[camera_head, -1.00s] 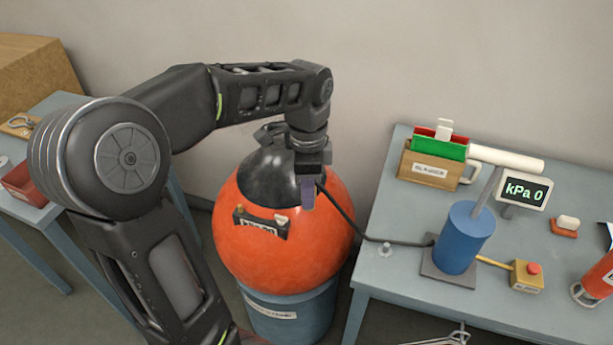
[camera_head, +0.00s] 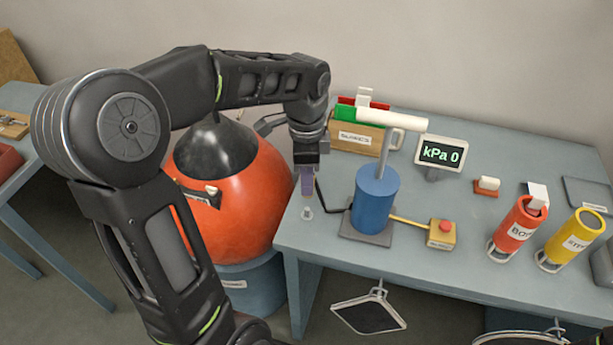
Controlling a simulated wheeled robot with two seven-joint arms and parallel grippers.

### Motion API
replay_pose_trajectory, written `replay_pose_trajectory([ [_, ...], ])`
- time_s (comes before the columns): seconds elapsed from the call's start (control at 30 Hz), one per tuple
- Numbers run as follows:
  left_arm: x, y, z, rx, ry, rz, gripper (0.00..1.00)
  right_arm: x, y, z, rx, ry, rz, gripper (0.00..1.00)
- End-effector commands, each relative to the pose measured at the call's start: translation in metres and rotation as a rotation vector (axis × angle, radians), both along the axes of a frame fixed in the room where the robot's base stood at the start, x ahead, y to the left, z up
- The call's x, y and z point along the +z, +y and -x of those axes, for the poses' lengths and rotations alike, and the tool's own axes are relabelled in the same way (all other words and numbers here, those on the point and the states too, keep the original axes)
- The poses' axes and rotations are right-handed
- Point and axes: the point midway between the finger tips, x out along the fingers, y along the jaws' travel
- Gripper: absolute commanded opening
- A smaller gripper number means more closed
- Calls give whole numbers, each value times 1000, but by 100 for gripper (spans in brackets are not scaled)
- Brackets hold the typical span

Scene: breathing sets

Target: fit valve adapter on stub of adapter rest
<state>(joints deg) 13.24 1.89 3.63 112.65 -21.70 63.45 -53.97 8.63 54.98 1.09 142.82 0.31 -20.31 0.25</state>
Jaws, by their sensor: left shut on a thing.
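My left gripper (camera_head: 306,168) is above the left edge of the right-hand table, pointing down. Just below the adapter, a small pale stub on a round foot, the adapter rest (camera_head: 307,212), stands on the tabletop. The adapter looks apart from the stub, a little above it; the exact gap is hard to tell.
A blue pump (camera_head: 374,200) with a white handle stands just right of the stub. A kPa 0 display (camera_head: 440,155), yellow box (camera_head: 441,234), red cylinder (camera_head: 517,230) and yellow cylinder (camera_head: 570,240) are further right. An orange ball (camera_head: 240,200) sits left of the table (camera_head: 480,150).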

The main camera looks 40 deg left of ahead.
Motion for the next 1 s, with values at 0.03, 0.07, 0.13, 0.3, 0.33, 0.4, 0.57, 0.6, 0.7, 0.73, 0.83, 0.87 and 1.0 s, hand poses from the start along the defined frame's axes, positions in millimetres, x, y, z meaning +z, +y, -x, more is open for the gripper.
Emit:
replay_pose_trajectory([
  [0.03, -1, 0, 0, 0, 0, 0, 0, 0, 0, 0, 0, 0, 0, 0],
  [0.07, -2, 0, 0, 0, 0, 0, 0, -1, 0, 0, 0, 0, 0, 0],
  [0.13, -6, 0, 0, 0, 0, 0, 0, -4, 0, 0, 0, -1, -1, 0],
  [0.3, -18, 0, 0, 0, 0, 0, 0, -12, 1, -1, 1, -4, -2, 0],
  [0.33, -20, 0, 0, 0, 0, 0, 0, -13, 1, -2, 0, -5, -3, 0],
  [0.4, -26, 0, 0, 0, 1, 1, 0, -17, 1, -2, 1, -6, -4, 0],
  [0.57, -38, 0, 0, 1, 0, 0, 0, -25, 1, -3, 2, -9, -7, 0],
  [0.6, -41, 0, 0, 1, 0, 0, 0, -26, 1, -3, 3, -10, -7, 0],
  [0.7, -45, 0, 0, 1, -1, -1, 0, -29, 2, -4, 4, -11, -7, 0],
  [0.73, -46, 0, 0, 1, -1, -1, 0, -29, 2, -4, 3, -12, -8, 0],
  [0.83, -48, 0, 0, 0, -1, -1, 0, -30, 2, -4, 3, -12, -8, 0],
  [0.87, -48, 0, 0, 0, -1, -1, 0, -30, 2, -4, 3, -12, -8, 0],
  [1.0, -48, 0, 0, 0, -1, -1, 0, -30, 2, -4, 3, -13, -8, 0],
])
